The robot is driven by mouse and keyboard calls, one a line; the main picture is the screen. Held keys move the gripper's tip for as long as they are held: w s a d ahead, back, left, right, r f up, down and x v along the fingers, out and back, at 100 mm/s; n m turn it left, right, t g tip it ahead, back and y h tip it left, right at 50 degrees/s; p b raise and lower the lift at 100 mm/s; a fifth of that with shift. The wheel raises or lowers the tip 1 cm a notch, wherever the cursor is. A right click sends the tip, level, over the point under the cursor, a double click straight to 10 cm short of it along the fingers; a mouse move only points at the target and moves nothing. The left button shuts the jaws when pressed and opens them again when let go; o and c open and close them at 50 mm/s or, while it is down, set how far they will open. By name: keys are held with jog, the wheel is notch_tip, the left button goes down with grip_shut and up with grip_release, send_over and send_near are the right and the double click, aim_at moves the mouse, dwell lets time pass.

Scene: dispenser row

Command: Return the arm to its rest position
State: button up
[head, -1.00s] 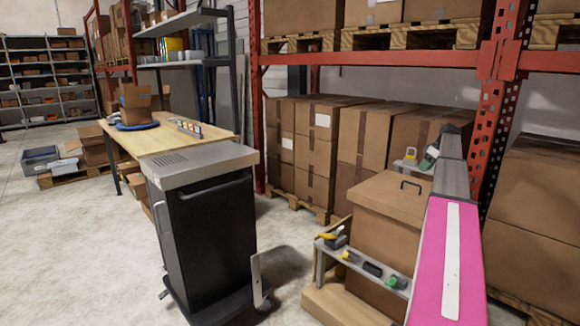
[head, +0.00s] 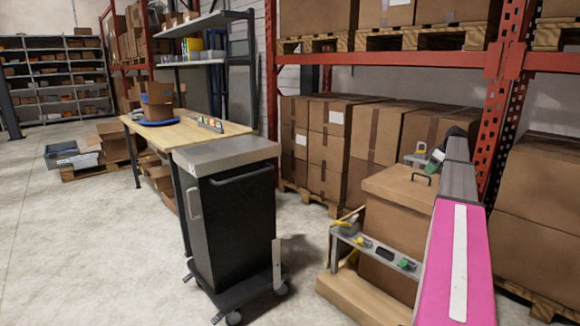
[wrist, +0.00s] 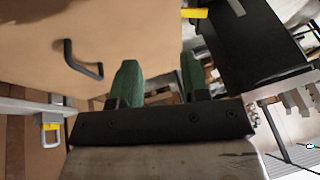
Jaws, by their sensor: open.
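My gripper (wrist: 160,85) shows in the wrist view as two green fingers standing apart on a dark bar, with nothing between them. In the head view my arm with its pink cover reaches up on the right, and the gripper end is mostly hidden beyond it. A box-like brown cabinet (wrist: 100,35) with a dark handle lies close beside the fingers in the wrist view. The same cabinet (head: 392,240), with its handle on top, stands left of my arm in the head view.
A black wheeled cart (head: 240,225) with a grey top stands at centre left. A grey shelf (head: 375,248) with small items fronts the cabinet. A wooden table (head: 190,132) stands behind the cart. An orange rack (head: 400,60) holds boxes.

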jog(key=s+a+f+m+h, duration=0.1)
jog(key=s+a+f, duration=0.3)
jog(key=a+f, duration=0.3)
jog(key=s+a+f+m+g, duration=0.1)
jog(key=s+a+f+m, duration=0.15)
jog(key=a+f, duration=0.45)
jog(key=s+a+f+m+h, duration=0.1)
jog(key=s+a+f, duration=0.4)
jog(key=a, duration=0.5)
jog(key=s+a+f+m+h, duration=0.1)
jog(key=s+a+f, duration=0.5)
jog(key=s+a, duration=0.3)
jog(key=s+a+f+m+h, duration=0.1)
jog(key=s+a+f+m, duration=0.1)
jog(key=s+a+f, duration=0.3)
jog(key=s+a, duration=0.4)
jog(key=s, duration=0.3)
jog(key=shift+s+a+f+g+h, duration=0.3)
jog(key=shift+s+f+g, duration=0.1)
